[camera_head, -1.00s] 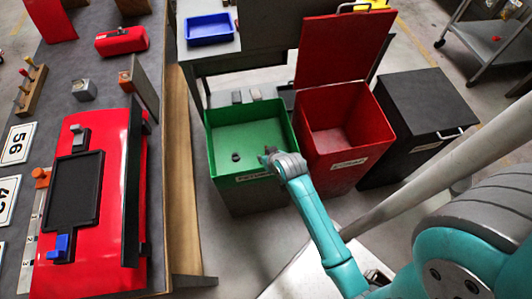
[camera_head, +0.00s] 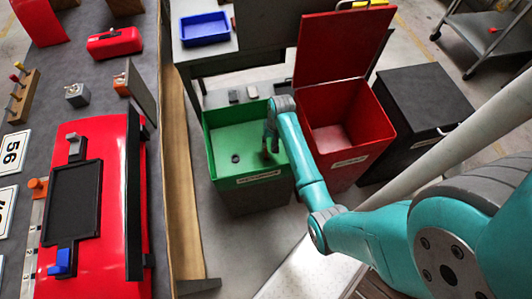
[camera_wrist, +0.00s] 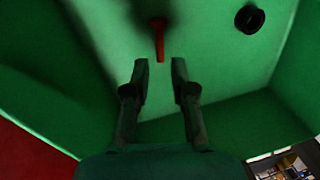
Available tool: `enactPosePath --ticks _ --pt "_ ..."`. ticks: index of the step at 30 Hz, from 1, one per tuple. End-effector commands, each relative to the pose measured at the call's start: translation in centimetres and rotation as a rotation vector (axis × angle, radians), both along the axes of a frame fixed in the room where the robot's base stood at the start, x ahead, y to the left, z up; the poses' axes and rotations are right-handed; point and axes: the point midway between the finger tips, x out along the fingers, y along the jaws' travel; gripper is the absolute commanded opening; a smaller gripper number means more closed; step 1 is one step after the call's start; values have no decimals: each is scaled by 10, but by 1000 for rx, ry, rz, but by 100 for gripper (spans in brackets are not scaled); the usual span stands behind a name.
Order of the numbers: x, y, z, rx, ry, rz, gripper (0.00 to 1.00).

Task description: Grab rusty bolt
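The rusty bolt (camera_wrist: 158,38) is a reddish-brown piece with a wider head, on the green floor of the bin in the wrist view. My gripper (camera_wrist: 160,68) is open and empty, its two dark fingers pointing toward the bolt, which lies just beyond and between the fingertips. In the head view my gripper (camera_head: 270,140) reaches down inside the green bin (camera_head: 225,181), near its right side. I cannot clearly make out the bolt there, beside the fingers.
A dark round part (camera_wrist: 250,18) lies on the bin floor, right of the bolt. An open red bin (camera_head: 345,165) and a closed black bin (camera_head: 418,125) stand to the right. A workbench with a red kart panel (camera_head: 100,235) is at left.

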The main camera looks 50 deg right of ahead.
Motion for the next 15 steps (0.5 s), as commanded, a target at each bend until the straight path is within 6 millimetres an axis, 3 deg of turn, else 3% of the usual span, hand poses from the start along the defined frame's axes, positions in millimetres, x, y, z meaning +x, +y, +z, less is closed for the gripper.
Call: enactPosePath --ticks 8,15 --pt "1 4 -20 0 0 1 25" --pt "2 10 -52 0 0 2 25"
